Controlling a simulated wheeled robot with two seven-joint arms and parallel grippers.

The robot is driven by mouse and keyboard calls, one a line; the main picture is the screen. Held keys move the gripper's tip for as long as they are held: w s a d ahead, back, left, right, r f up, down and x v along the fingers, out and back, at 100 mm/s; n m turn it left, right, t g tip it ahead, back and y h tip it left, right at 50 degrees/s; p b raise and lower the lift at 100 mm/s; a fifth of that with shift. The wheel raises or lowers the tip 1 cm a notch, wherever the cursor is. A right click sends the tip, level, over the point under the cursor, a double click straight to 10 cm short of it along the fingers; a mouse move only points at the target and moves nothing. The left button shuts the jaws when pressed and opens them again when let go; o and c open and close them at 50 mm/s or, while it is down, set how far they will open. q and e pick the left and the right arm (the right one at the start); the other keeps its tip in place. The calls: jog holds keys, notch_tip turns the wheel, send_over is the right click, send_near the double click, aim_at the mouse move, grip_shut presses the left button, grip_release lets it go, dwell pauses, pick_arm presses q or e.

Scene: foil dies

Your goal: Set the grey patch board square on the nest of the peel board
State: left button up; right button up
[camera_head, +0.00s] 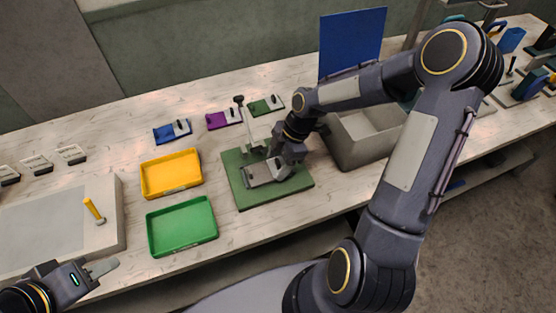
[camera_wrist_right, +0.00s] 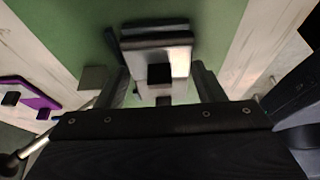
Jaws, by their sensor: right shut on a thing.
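The green peel board (camera_head: 243,199) lies on the table, with an upright lever post (camera_head: 246,122) topped by a black knob at its back. A grey patch board (camera_head: 257,175) is over its middle. My right gripper (camera_head: 279,166) comes down over the grey board and is shut on it. In the right wrist view the grey board (camera_wrist_right: 152,38) shows between the fingers, with a black block on it, above the green surface (camera_wrist_right: 80,25). The nest is mostly hidden, so I cannot tell whether the board touches it. My left gripper (camera_head: 101,267) is at the lower left, away from the boards.
A yellow tray (camera_head: 171,190) and a green tray (camera_head: 182,246) stand left of the peel board. Blue (camera_head: 171,132), purple (camera_head: 222,119) and green (camera_head: 265,106) small boards lie behind. A grey bin (camera_head: 348,153) stands close on the right.

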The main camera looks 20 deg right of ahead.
jog(key=o, duration=1)
jog(key=shift+s, duration=0.1)
jog(key=shift+w+r+p, duration=0.25)
jog(key=shift+r+p, duration=0.25)
jog(key=shift+r, duration=0.05)
jog(key=v, duration=1.2)
jog(key=s+a+r+m+t, duration=0.2)
jog(key=s+m, duration=0.7)
jog(key=s+a+r+m+t, duration=0.2)
jog(key=s+r+m+t, duration=0.1)
jog(key=s+m, duration=0.7)
jog(key=shift+a+h+b, duration=0.25)
jog(key=shift+h+b, duration=0.15)
jog(key=shift+b, duration=0.05)
